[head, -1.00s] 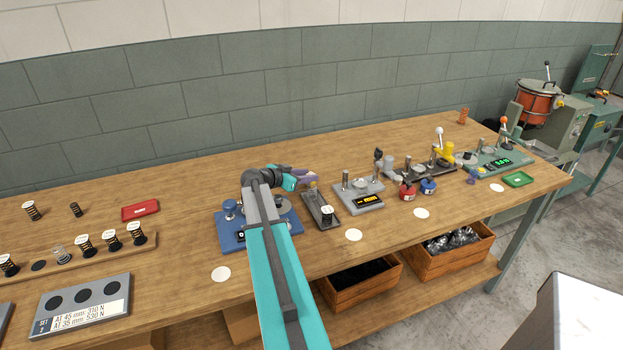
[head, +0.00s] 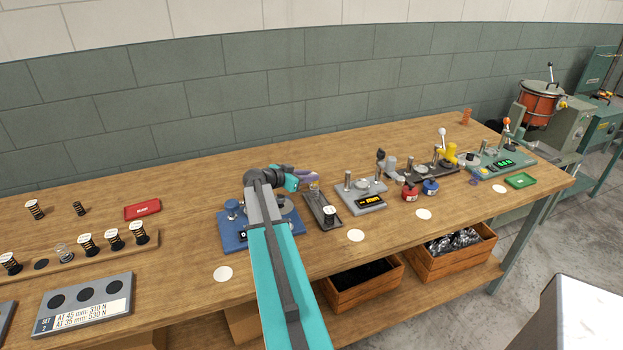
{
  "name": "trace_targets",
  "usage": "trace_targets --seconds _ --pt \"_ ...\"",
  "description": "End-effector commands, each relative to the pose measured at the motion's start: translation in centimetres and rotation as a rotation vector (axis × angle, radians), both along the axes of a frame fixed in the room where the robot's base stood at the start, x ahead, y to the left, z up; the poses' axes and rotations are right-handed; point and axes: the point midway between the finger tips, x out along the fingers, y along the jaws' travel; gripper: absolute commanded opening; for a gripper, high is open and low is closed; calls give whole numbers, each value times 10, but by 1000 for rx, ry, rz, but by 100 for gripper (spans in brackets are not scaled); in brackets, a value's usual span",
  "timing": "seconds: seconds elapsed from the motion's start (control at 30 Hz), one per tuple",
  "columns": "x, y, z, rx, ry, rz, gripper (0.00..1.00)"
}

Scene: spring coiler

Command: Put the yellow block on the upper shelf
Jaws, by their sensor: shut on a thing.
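My arm reaches over the wooden bench (head: 190,180), and my gripper (head: 310,177) is above it, between the blue device (head: 228,237) and a dark narrow tray (head: 318,207). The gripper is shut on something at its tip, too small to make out. I can make out no separate yellow block. A yellow part (head: 449,153) shows on a dark lever device farther right. No upper shelf can be made out; a lower shelf (head: 395,306) runs under the bench.
A grey device with an orange display (head: 365,205) stands right of the tray. Red (head: 410,194) and blue (head: 430,188) small pots stand beyond it. Several springs and a red tray (head: 142,209) are at left. Two wooden crates (head: 362,288) sit below. The back of the bench is mostly clear.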

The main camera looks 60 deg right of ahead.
Motion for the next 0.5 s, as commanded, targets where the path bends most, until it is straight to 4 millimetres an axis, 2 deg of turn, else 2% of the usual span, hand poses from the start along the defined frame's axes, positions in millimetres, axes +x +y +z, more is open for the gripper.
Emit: trace_targets --seconds 0.27,0.5 --pt "0 0 10 -1 -2 0 0" --pt "0 0 35 -2 -2 0 0"
